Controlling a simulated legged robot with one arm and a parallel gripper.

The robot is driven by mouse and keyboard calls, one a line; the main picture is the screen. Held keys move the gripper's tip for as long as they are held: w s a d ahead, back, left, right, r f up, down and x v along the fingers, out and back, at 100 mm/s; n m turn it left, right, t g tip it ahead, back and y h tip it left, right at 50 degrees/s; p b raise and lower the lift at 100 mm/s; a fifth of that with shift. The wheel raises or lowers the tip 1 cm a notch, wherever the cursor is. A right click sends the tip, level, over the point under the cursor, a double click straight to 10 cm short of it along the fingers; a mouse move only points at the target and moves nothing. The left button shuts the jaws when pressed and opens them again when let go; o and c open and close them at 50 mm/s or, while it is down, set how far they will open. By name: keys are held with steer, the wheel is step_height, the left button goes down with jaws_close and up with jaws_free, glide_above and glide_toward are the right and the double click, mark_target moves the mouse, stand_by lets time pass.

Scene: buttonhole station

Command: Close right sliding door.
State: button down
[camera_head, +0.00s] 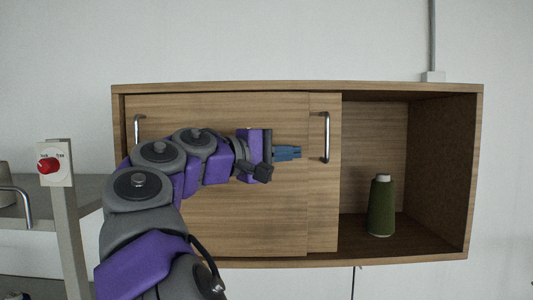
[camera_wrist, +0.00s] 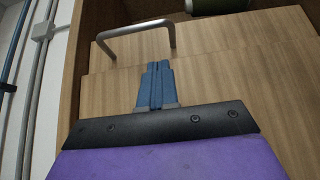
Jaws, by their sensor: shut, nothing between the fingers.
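The wooden cabinet (camera_head: 300,87) has two sliding doors. The right sliding door (camera_head: 323,220) is mostly behind the left door, and the right part of the cabinet stands open. Its metal handle (camera_head: 326,137) is upright near its right edge; the handle also shows in the wrist view (camera_wrist: 138,28). The left sliding door (camera_head: 250,215) covers the left part, with its own handle (camera_head: 138,128) at its left edge. My gripper (camera_head: 298,153) is shut and empty, in front of the doors and just left of the right door's handle. In the wrist view, the blue fingers (camera_wrist: 156,75) point toward that handle, apart from it.
A green thread spool (camera_head: 381,205) stands inside the open right compartment. A post with a red knob (camera_head: 48,166) and a grey bench (camera_head: 85,190) stand at the left. A conduit with a box (camera_head: 432,76) runs on the wall at upper right.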

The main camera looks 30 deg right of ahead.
mark_target(326, 150)
steer(key=d, duration=0.2)
steer(key=s+d, duration=0.1)
steer(key=d, duration=0.1)
steer(key=s+d, duration=0.1)
steer(key=shift+s+d, duration=0.25)
steer(key=shift+d, duration=0.15)
steer(key=s, duration=0.3)
steer(key=shift+a+r+p, duration=0.3)
steer(key=shift+r+p, duration=0.05)
steer(key=s+d, duration=0.6)
steer(key=d, duration=0.6)
steer(key=s+d, duration=0.7)
steer(key=d, duration=0.6)
steer(key=shift+f, duration=0.15)
steer(key=shift+w, duration=0.1)
